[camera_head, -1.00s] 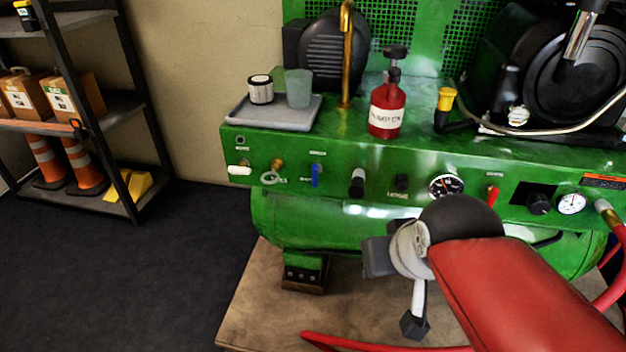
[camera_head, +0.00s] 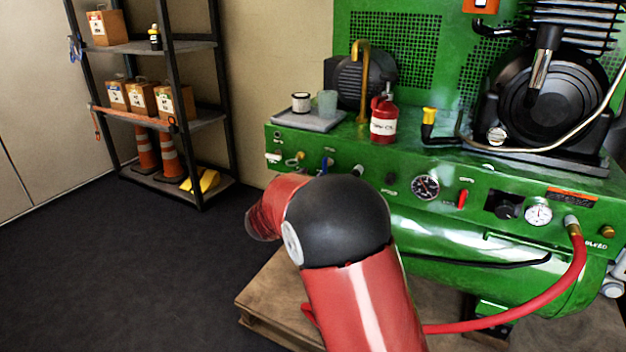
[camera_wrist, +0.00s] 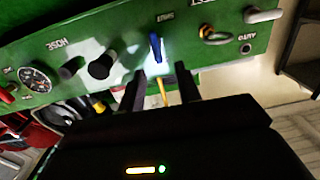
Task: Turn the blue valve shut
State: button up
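The blue valve (camera_wrist: 156,47) is a small blue lever on the green panel, in the upper middle of the wrist view. It stands nearly upright in that picture. In the head view the blue valve (camera_head: 328,163) shows only partly above my red arm. My gripper (camera_wrist: 161,68) is open, with its two dark fingers apart on either side of the lever's near end. I cannot tell whether either finger touches it. Something thin and yellow shows between the fingers, lower down. In the head view my gripper is hidden behind my arm.
The panel's black knob (camera_wrist: 102,65) and brass valve (camera_wrist: 213,35) flank the lever in the wrist view. A red bottle (camera_head: 384,122) and a grey tray (camera_head: 310,121) stand on the green machine (camera_head: 290,140). Open dark floor lies left, before a shelf (camera_head: 190,120).

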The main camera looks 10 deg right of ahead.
aim_at(323, 166)
jog(key=shift+h, duration=0.3)
jog(key=x, duration=0.7)
jog(key=shift+w+d+f, duration=0.1)
jog(key=shift+d+f, duration=0.05)
jog(key=shift+f, duration=0.2)
jog(key=shift+c, duration=0.2)
grip_shut()
